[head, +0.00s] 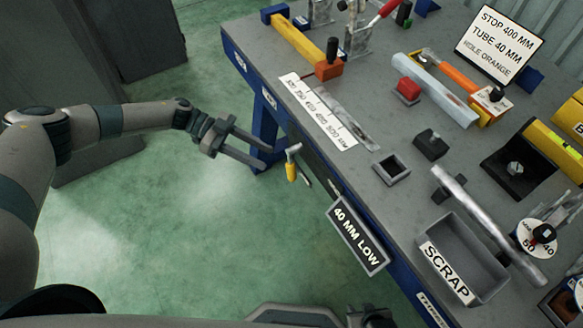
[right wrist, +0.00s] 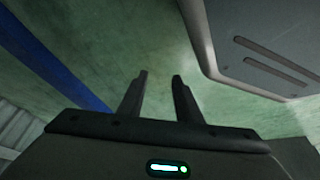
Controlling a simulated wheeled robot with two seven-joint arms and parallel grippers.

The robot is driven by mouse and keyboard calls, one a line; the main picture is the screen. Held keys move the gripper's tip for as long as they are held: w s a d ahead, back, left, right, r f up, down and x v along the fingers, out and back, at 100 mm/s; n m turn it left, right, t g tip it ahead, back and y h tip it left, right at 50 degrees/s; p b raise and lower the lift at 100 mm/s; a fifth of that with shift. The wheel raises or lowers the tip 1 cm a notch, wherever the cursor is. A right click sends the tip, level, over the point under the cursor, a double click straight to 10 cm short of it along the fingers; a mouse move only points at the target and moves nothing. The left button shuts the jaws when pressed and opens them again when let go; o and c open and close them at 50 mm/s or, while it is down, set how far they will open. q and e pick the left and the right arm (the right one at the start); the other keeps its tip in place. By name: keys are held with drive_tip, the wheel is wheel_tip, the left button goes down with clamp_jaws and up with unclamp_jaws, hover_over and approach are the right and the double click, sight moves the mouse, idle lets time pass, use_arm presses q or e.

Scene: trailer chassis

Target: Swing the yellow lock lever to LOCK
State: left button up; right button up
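A small lever with a yellow handle (head: 291,172) and a grey metal upper end hangs at the bench's front edge, its handle pointing down. It looks like the lock lever, but no LOCK marking is readable. My left gripper (head: 269,158) is open and empty, its two fingers pointing right toward the lever. The fingertips are just left of the handle, with a small gap in the picture; the depth between them is unclear. My right gripper (right wrist: 160,77) is open and empty in the right wrist view, over the green floor, away from the lever.
The grey bench top (head: 330,85) carries a ruler strip (head: 318,110), an orange block (head: 328,69), a small open box (head: 391,168) and a SCRAP bin (head: 462,258). A "40 MM LOW" sign (head: 357,236) hangs right of the lever.

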sight(291, 171)
use_arm(q)
drive_tip(key=p+x, duration=0.1)
drive_tip(key=x, duration=0.9)
drive_tip(key=shift+s+f, duration=0.1)
drive_tip(key=shift+f, duration=0.05)
clamp_jaws()
